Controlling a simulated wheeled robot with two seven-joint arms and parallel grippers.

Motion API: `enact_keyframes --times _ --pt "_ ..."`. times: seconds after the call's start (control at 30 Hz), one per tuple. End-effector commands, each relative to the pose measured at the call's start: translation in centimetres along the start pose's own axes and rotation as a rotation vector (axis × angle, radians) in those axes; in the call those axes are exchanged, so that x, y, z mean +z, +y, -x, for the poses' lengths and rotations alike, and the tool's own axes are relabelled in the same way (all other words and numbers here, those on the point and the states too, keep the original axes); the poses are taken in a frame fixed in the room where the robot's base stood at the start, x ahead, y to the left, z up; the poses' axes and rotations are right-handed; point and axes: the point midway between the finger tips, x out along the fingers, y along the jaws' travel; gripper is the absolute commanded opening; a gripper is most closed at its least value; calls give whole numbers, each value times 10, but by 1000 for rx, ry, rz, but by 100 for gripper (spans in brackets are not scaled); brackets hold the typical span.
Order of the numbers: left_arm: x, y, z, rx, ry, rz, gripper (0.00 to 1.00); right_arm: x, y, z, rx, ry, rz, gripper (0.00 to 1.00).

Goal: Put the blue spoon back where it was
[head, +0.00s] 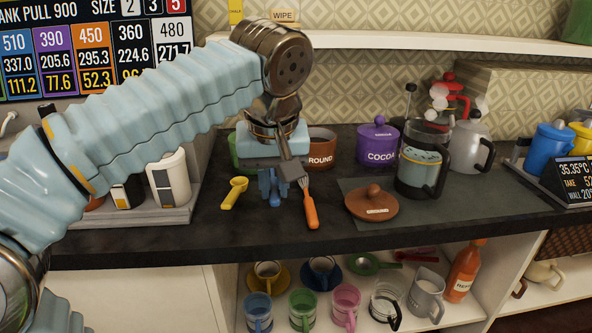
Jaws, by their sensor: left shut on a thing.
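My left gripper (281,181) reaches down over the dark counter from the upper left. It is shut on the blue spoon (274,199), of which only a small blue part shows below the jaws. The rest of the spoon is hidden by the gripper, and I cannot tell whether its tip touches the counter. A yellow scoop (234,193) lies to the left of the gripper. An orange-handled brush or fork (309,203) lies just to its right. My right gripper is not in view.
Behind the gripper stand a green jar (243,150) and a brown jar (321,146). A purple cocoa jar (378,143), a wooden lid (372,204) and a French press (424,162) stand to the right. Several mugs (302,308) sit on the shelf below. The front counter strip is clear.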

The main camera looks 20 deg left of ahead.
Motion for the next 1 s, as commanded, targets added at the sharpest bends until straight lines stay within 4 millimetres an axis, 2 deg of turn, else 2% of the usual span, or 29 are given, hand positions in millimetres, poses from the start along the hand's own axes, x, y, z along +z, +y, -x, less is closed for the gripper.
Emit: enact_keyframes --times 0.43,0.9,1.0 --pt "0 -1 3 -1 4 -8 0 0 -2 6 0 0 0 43" --pt "-27 -1 -51 -3 3 -6 0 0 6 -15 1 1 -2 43" --pt "-23 -1 -64 -2 3 -7 0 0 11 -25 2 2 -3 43"
